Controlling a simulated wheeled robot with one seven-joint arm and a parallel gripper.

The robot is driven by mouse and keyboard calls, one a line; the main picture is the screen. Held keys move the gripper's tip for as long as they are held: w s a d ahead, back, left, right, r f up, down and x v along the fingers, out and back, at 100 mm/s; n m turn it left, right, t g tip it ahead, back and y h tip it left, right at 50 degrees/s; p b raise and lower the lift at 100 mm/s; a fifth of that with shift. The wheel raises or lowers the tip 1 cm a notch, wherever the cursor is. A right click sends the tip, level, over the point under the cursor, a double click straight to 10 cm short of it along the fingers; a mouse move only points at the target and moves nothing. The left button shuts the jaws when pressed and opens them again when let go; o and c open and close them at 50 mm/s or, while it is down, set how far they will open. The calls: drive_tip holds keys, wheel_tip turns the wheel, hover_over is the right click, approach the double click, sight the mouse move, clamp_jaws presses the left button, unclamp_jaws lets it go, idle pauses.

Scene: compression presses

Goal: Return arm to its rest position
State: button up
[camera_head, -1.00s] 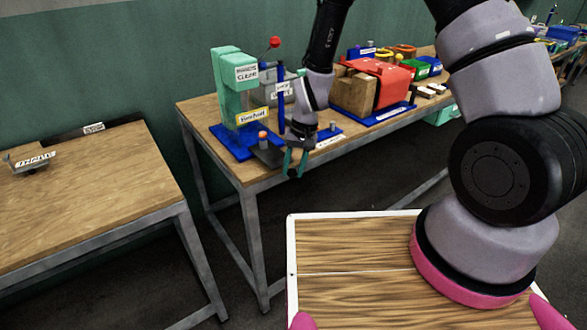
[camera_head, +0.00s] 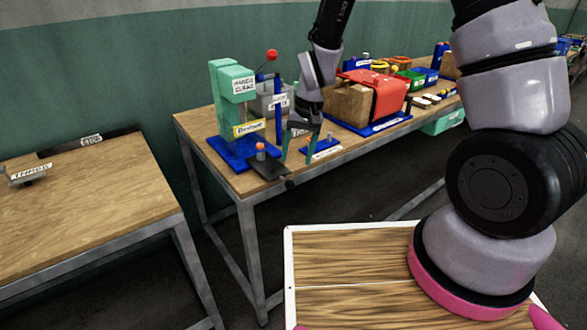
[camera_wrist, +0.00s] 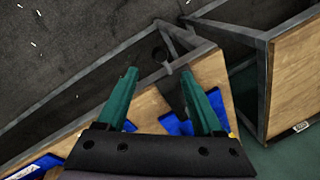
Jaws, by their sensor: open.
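My gripper (camera_head: 296,158) is open, its two green fingers spread and nothing seen between them. In the head view it hangs over the front edge of the press bench (camera_head: 225,181), right of a dark plate with an orange-topped peg (camera_head: 260,151). The wrist view also shows my gripper (camera_wrist: 160,96), with the bench edge and blue parts below the fingers. My arm comes down from the top of the head view.
A green press (camera_head: 232,95) on a blue base stands left of my gripper. A red and wood press (camera_head: 365,98) stands close on the right. A second table (camera_head: 90,200) is at left. Dark floor lies open between the tables and my wooden deck.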

drive_tip(key=shift+d+r, duration=0.15)
drive_tip(key=shift+r, duration=0.8)
drive_tip(key=d+r+m+t, duration=0.1)
drive_tip(key=d+r+t, duration=0.1)
drive_tip(key=d+r, duration=0.5)
drive_tip(key=d+r+m+t, duration=0.1)
drive_tip(key=d+r, duration=0.2)
drive_tip(key=r, duration=0.9)
drive_tip(key=s+d+r+m+t, duration=0.2)
drive_tip(key=s+d+r+t, duration=0.2)
drive_tip(key=s+d+r, duration=0.6)
drive_tip(key=v, duration=0.4)
drive_tip(key=shift+s, duration=0.3)
